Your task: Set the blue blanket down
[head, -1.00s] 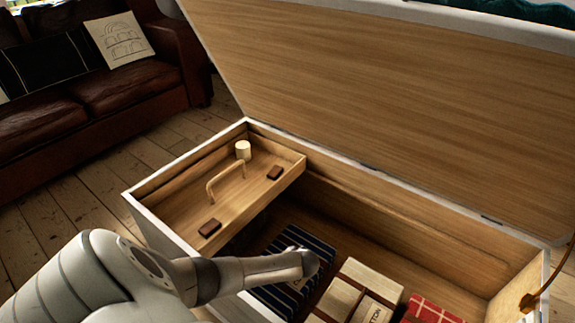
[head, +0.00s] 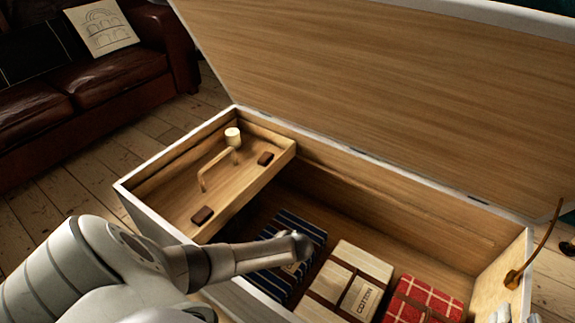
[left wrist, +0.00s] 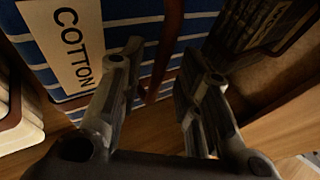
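The blue blanket (head: 268,282), folded, with pale stripes, lies in the open wooden chest (head: 405,246) beside the tray. In the left wrist view the blue blanket (left wrist: 195,25) shows its COTTON label and a brown strap. My left gripper (left wrist: 165,85) has its two fingers apart, one on each side of the strap in the picture. I cannot tell whether the fingertips touch the cloth.
A cream blanket (head: 346,282) and a red checked blanket (head: 424,302) lie to the right. A wooden tray (head: 236,175) with a handle spans the chest's left end. The lid (head: 380,90) stands open behind. A dark labelled bundle (left wrist: 262,28) is near the gripper.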

